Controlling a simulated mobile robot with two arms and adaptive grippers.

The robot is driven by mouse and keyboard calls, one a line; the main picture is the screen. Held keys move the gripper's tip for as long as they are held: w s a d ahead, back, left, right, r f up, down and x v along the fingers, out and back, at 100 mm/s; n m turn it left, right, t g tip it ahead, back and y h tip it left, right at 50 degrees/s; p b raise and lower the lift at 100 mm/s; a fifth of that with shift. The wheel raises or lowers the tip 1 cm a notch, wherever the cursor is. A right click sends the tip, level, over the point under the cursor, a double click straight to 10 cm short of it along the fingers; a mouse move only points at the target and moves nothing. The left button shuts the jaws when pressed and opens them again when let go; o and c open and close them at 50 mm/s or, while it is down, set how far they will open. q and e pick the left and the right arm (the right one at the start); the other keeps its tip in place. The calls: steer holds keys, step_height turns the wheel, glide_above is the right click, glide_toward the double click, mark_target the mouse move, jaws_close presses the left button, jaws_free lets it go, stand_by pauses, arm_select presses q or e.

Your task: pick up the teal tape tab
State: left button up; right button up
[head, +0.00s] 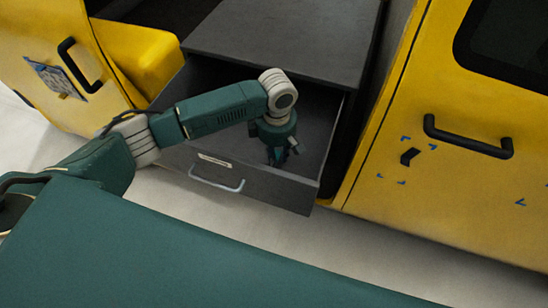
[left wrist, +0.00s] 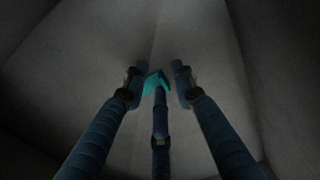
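The teal tape tab (left wrist: 152,84) is a small bright piece lying on the grey surface in the left wrist view. It is hidden from me in the head view. My left gripper (head: 279,156) points down inside the open grey drawer (head: 275,188). In the left wrist view the fingers of my left gripper (left wrist: 158,84) are spread, with the tab between their tips. The middle finger's tip overlaps part of the tab in the picture. I cannot tell whether it touches. My right gripper is not in view.
The drawer's walls stand close around my left gripper, and its front has a silver handle (head: 216,180). A grey cabinet top (head: 285,40) overhangs the back. Yellow cabinet doors (head: 440,180) with black handles stand on both sides. Pale floor lies in front.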

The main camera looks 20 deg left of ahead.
arm_select(q)
steer(key=shift+f, duration=0.1)
steer(key=shift+c, duration=0.3)
jaws_close()
